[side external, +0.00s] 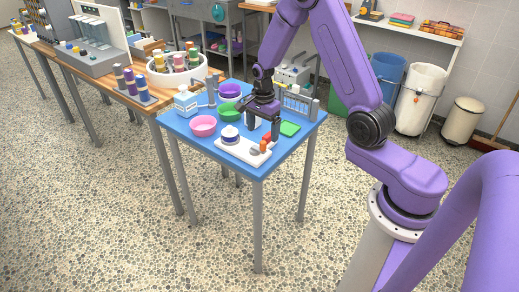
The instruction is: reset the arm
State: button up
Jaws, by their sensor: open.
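My gripper (261,130) hangs from my purple arm, pointing down over the blue table (258,166). Its two dark fingers are apart, and I see nothing between them. Below it on the table is a white tray (231,149) with a small white and dark round item (230,131) at its left and orange items (265,145) at its right. The fingertips appear close above or behind the tray; the exact gap is too small to tell.
A pink bowl (203,126), a green bowl (229,112), a purple bowl (229,90) and a white bottle (185,102) stand left of my gripper. A green item (289,129) and a grey rack (299,105) are on the right. A wooden bench (133,97) adjoins at left.

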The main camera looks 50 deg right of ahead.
jog(key=shift+r, duration=1.95)
jog(key=shift+a+r, duration=0.1)
jog(key=shift+a, duration=0.1)
jog(key=s+a+r+n, duration=0.4)
jog(key=s+a+n, duration=0.2)
jog(key=a+n, duration=0.15)
jog(key=s+a+r+n, duration=0.4)
jog(key=s+a+n, duration=0.1)
jog(key=a+n, duration=0.25)
jog(key=s+r+n, duration=0.3)
jog(key=s+n, duration=1.2)
jog(key=s, duration=0.3)
jog(key=shift+s+n, duration=0.3)
jog(key=shift+s, duration=0.1)
